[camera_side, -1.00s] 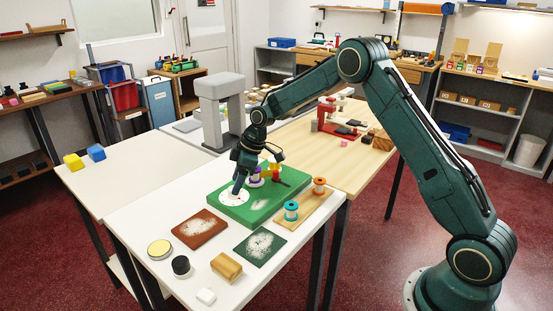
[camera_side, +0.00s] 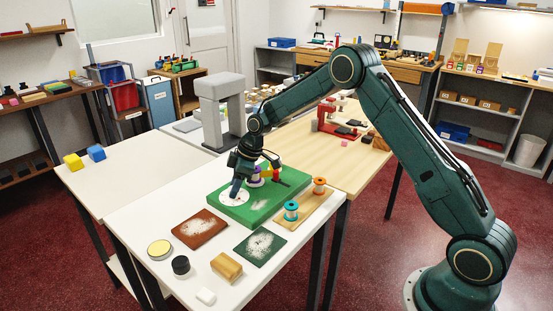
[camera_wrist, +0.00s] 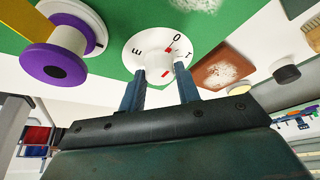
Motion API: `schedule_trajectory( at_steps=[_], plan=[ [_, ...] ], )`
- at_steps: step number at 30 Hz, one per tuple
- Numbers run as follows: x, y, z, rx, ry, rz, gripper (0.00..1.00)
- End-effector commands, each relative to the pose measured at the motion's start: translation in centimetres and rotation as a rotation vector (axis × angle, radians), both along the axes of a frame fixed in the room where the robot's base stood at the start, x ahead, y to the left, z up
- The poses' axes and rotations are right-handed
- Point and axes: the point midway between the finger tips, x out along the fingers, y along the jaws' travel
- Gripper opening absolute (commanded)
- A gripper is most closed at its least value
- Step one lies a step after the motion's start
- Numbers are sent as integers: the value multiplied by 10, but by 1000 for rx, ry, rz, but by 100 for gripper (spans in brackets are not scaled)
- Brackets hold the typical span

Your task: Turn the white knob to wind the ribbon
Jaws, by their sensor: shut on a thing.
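The white knob (camera_wrist: 159,66) stands at the middle of a round white dial (camera_wrist: 147,42) with dark letters and red marks. The dial also shows on the green board (camera_side: 259,214) in the side view. My gripper (camera_wrist: 160,71) has its blue fingers on either side of the knob and is shut on it. In the side view my gripper (camera_side: 236,189) points down at the dial and hides the knob. A purple-and-white spool (camera_wrist: 62,52) is left of the dial in the wrist view, with a yellow ribbon (camera_wrist: 22,18) beside it, partly cut off.
A wooden rack (camera_side: 303,209) with teal (camera_side: 291,211) and orange (camera_side: 319,186) spools lies right of the board. In front are a brown pad (camera_side: 199,227), a dark green pad (camera_side: 260,246), a tin, a black cap and a wooden block. A grey stand (camera_side: 220,88) rises behind.

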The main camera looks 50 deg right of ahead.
Motion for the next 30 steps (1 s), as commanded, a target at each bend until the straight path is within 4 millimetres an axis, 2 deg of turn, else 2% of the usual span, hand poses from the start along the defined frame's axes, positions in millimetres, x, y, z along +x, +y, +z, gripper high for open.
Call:
schedule_trajectory(
  at_steps=[8,14,30],
  plan=[
    [-1,1,1,0,0,-56,10],
    [-1,1,1,0,0,-163,10],
    [-2,4,1,0,1,-622,10]
  ],
)
